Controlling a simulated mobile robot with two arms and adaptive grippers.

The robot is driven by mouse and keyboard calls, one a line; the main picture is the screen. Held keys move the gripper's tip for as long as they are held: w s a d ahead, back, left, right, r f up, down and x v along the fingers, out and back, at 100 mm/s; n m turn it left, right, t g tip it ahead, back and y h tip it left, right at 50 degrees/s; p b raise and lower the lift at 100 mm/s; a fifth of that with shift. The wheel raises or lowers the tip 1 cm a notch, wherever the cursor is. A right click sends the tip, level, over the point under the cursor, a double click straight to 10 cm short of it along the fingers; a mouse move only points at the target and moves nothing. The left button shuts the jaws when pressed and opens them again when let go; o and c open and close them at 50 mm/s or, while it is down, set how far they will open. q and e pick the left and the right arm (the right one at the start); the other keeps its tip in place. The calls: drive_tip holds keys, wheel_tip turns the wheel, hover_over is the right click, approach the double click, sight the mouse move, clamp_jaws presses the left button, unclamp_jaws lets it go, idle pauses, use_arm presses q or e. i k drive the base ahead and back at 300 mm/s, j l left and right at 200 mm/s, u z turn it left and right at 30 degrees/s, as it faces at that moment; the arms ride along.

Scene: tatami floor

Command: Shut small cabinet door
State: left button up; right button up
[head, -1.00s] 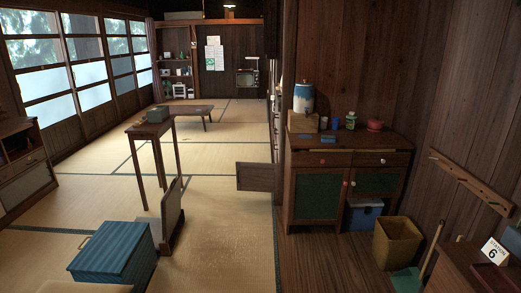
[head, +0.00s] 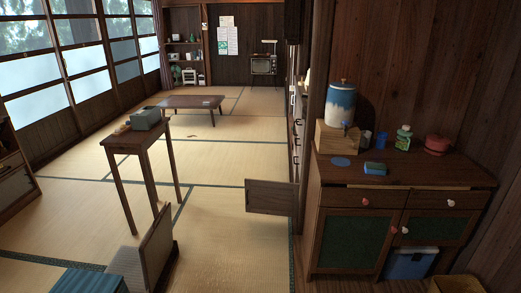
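A small wooden door panel (head: 270,197) stands out to the left from the edge of the wall opening, low above the tatami. It looks swung open; what it is hinged to is mostly hidden behind the wall edge. To its right stands a wooden cabinet (head: 400,185) with drawers. Its left green-panelled door (head: 345,243) and its shorter right green-panelled door (head: 435,231) look shut, with small round knobs. Neither of my grippers is in view.
A tall narrow table (head: 150,137) with a grey-green box stands at left. A low-backed floor seat (head: 157,247) and a blue chest (head: 85,280) are at lower left. A blue bin (head: 410,263) sits under the right cabinet door. Tatami before the open panel is clear.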

sight(263, 197)
drive_tip(key=i+j, duration=0.1)
drive_tip(key=i, duration=0.35)
drive_tip(key=i+j+z, duration=0.15)
drive_tip(key=i, duration=0.3)
drive_tip(key=i+j, duration=0.15)
drive_tip(key=i, duration=0.3)
drive_tip(key=i+j+z, duration=0.15)
drive_tip(key=i, duration=0.3)
drive_tip(key=i+j, duration=0.2)
drive_tip(key=i, duration=0.25)
drive_tip(key=z, duration=0.05)
